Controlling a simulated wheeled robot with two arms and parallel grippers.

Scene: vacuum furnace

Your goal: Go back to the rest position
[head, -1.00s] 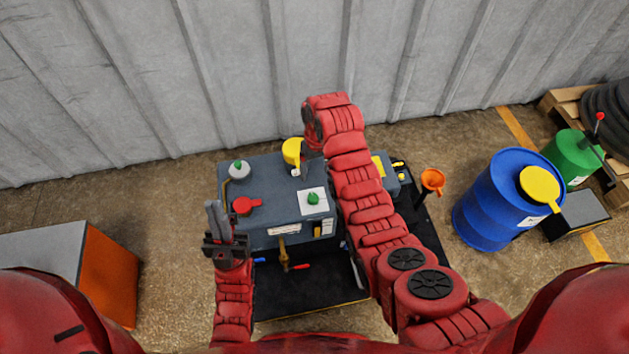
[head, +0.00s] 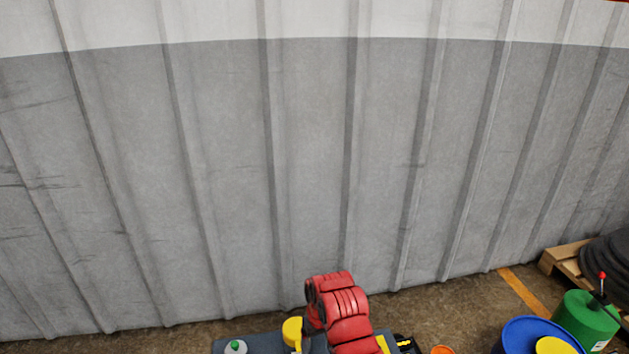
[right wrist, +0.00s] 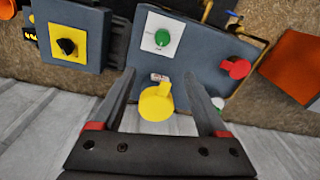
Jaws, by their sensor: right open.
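The grey-blue furnace unit (head: 262,342) shows only its rear top edge at the bottom of the head view. Its yellow handle (head: 293,331) stands at the back, beside my right arm. In the right wrist view my right gripper (right wrist: 159,76) is open, with the yellow handle (right wrist: 155,104) seen between its fingers and neither finger closed on it. That view also shows a green button (right wrist: 162,37) on a white plate, a red knob (right wrist: 236,68) and a black knob (right wrist: 67,46) on a yellow plate. My left gripper is out of view.
A corrugated grey wall (head: 310,150) fills most of the head view behind the furnace. At the lower right are a blue drum (head: 518,333), a green drum (head: 582,318) and a wooden pallet (head: 562,257). An orange box (right wrist: 297,68) shows in the right wrist view.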

